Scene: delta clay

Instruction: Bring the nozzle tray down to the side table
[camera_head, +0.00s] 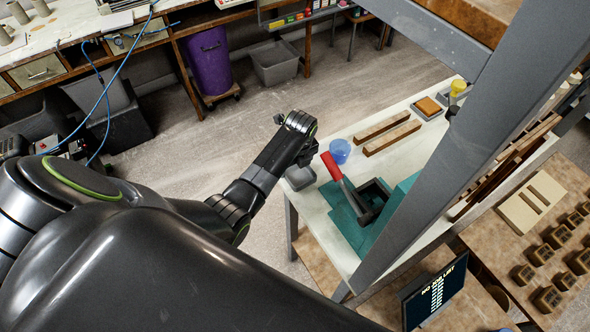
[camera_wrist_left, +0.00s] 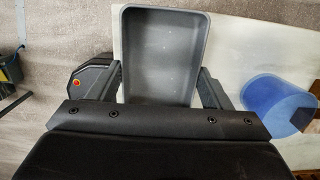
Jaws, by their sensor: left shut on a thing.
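The nozzle tray is a small grey open tray (camera_head: 299,178) at the left edge of the white side table (camera_head: 318,215) in the head view. In the left wrist view the tray (camera_wrist_left: 158,60) looks empty, apart from faint specks on its floor. My left gripper (camera_head: 306,158) is at the tray, and in the left wrist view its fingers (camera_wrist_left: 160,88) stand on both sides, shut on it. The tray's near end is hidden by the gripper body. I cannot tell whether the tray touches the table top. My right gripper is not in view.
A blue translucent cup (camera_head: 340,151) stands close right of the tray. A red-handled tool (camera_head: 335,172) lies on a teal mat (camera_head: 350,232). Brown bars (camera_head: 392,137) lie farther back. A grey post (camera_head: 440,150) rises over the table's right side. Open floor lies left.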

